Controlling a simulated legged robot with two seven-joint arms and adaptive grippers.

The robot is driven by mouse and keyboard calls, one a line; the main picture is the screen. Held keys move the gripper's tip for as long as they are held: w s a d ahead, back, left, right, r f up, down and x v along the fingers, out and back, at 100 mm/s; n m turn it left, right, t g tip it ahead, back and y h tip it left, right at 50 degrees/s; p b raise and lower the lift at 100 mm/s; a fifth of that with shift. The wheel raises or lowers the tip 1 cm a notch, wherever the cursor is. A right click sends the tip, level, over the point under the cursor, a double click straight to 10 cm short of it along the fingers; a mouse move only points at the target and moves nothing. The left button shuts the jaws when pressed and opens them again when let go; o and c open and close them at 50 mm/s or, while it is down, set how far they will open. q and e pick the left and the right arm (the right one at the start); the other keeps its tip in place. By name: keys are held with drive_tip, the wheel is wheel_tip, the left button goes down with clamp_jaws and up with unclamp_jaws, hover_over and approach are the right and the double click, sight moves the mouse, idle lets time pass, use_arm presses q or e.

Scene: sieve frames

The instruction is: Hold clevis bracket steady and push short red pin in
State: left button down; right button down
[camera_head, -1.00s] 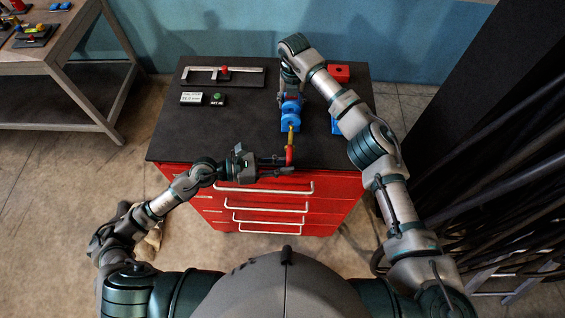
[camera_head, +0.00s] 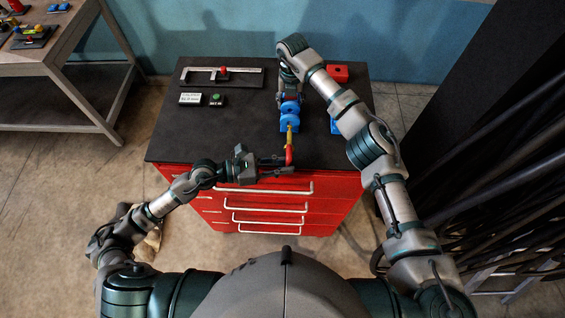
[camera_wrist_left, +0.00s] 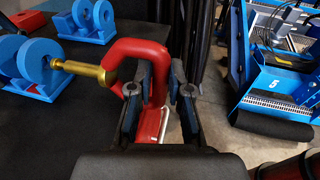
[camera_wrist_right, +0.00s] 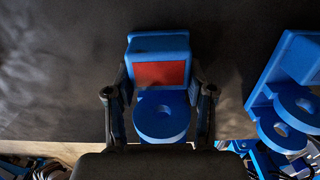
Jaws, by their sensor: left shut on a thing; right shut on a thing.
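The blue clevis bracket (camera_head: 289,124) stands near the front of the black top, its round holed ears toward me. My right gripper (camera_wrist_right: 160,105) is shut on it from both sides; a red patch shows on its block in the right wrist view. The red pin (camera_wrist_left: 138,52) has a loop handle and a brass shank. My left gripper (camera_wrist_left: 160,85) is shut on the red loop at the front edge of the top. The brass shank points at the hole of the nearer ear (camera_wrist_left: 40,65). Its tip overlaps that ear; I cannot tell how deep it sits.
A second blue bracket (camera_wrist_right: 290,95) stands right of the held one. A red block (camera_head: 338,73) is behind it. A caliper-like tool (camera_head: 222,76) and two small labelled boxes (camera_head: 190,99) lie at the back left. The left part of the top is clear.

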use_arm(q)
drive_tip(key=shift+w, duration=0.2)
drive_tip(key=shift+w, duration=1.3)
drive_tip(key=shift+w, duration=0.15)
drive_tip(key=shift+w, duration=1.15)
drive_tip(key=shift+w, duration=0.55)
drive_tip(key=shift+w, duration=0.35)
drive_tip(key=shift+w, duration=0.25)
drive_tip(key=shift+w, duration=0.3)
